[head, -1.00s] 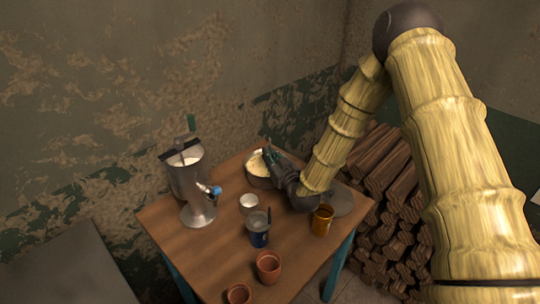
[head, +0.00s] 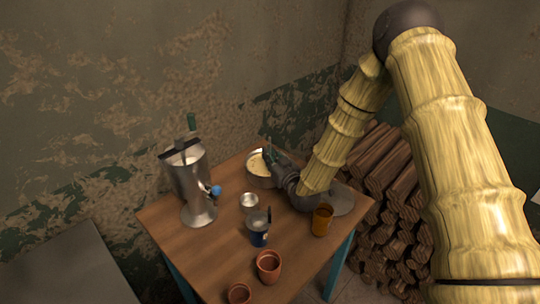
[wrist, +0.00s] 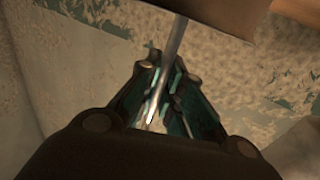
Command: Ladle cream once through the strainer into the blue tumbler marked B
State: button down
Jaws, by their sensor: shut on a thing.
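My gripper (head: 270,156) is at the right rim of a metal bowl of pale cream (head: 257,165) at the back of the table. In the wrist view, its fingers (wrist: 168,72) are shut around a thin metal handle (wrist: 174,42), which looks like the ladle's. The ladle's cup cannot be made out in either view. The blue tumbler (head: 260,240) stands upright near the table's middle, in front of the bowl. The strainer (head: 257,221) appears to rest on its top, handle pointing up. The letter on the tumbler is too small to read.
A metal urn (head: 186,180) with a blue-handled tap stands at the left. A small pale cup (head: 249,202) is behind the tumbler. An amber cup (head: 322,220) stands to the right, and two terracotta pots (head: 268,266) in front. Firewood (head: 400,200) is stacked beyond the table's right.

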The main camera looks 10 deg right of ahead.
jog(key=shift+r, duration=0.1)
jog(key=shift+r+p, duration=1.9)
jog(key=shift+r, duration=2.15)
jog(key=shift+a, duration=0.1)
jog(key=shift+s+a+n+b, duration=0.15)
jog(key=shift+a+n+b, duration=0.3)
jog(key=shift+n, duration=0.25)
jog(key=shift+s+a+n+b, duration=0.15)
jog(key=shift+a+n+b, duration=0.2)
jog(key=shift+n, duration=0.35)
jog(key=shift+a, duration=0.1)
jog(key=shift+w+d+r+m, duration=0.25)
jog(key=shift+d+r+m, duration=0.75)
jog(key=shift+m, duration=0.3)
